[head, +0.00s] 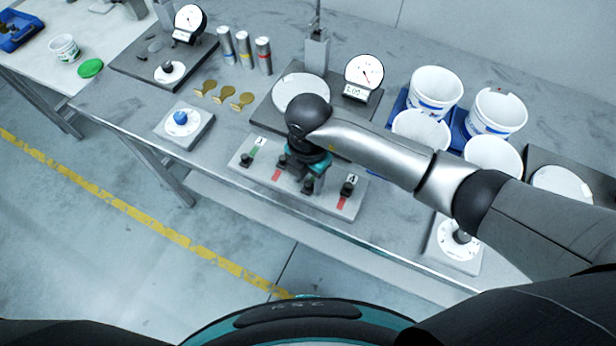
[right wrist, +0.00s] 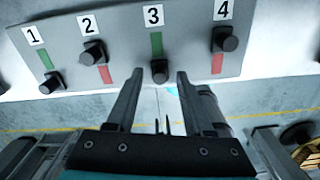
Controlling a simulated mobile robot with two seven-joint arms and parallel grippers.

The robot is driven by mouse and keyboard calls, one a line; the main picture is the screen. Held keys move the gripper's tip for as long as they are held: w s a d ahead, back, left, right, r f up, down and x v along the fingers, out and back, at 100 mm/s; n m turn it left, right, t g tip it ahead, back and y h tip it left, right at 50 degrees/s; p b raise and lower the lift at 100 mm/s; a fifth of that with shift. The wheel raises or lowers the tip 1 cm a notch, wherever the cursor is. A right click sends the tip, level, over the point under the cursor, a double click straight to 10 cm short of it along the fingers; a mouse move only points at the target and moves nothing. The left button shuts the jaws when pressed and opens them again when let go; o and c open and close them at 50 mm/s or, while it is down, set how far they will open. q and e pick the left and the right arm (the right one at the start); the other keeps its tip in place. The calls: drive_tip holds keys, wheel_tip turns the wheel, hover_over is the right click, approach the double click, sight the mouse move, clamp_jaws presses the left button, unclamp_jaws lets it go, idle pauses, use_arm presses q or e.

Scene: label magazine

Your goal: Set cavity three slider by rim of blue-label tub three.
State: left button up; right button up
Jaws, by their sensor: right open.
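The grey slider panel (head: 240,163) lies at the table's front edge, with numbered slots and black knobs. In the right wrist view, the cavity three slider (right wrist: 159,70) is at the near end of its slot, with green showing beyond it. My right gripper (right wrist: 158,76) is open, its fingertips on either side of this knob; I cannot tell whether they touch it. In the head view, my right arm partly covers the panel. White tubs with blue labels, such as the back left tub (head: 437,88), stand at the right; I cannot read which is tub three. My left gripper is not in view.
Slider 1 (right wrist: 50,82) is also near; sliders 2 (right wrist: 92,52) and 4 (right wrist: 225,38) are far, with red showing. A dial gauge (head: 364,72) stands behind the panel. A blue-knobbed dial (head: 182,122) is at left, another dial (head: 459,238) at right.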

drive_tip(key=shift+c, duration=0.2)
clamp_jaws()
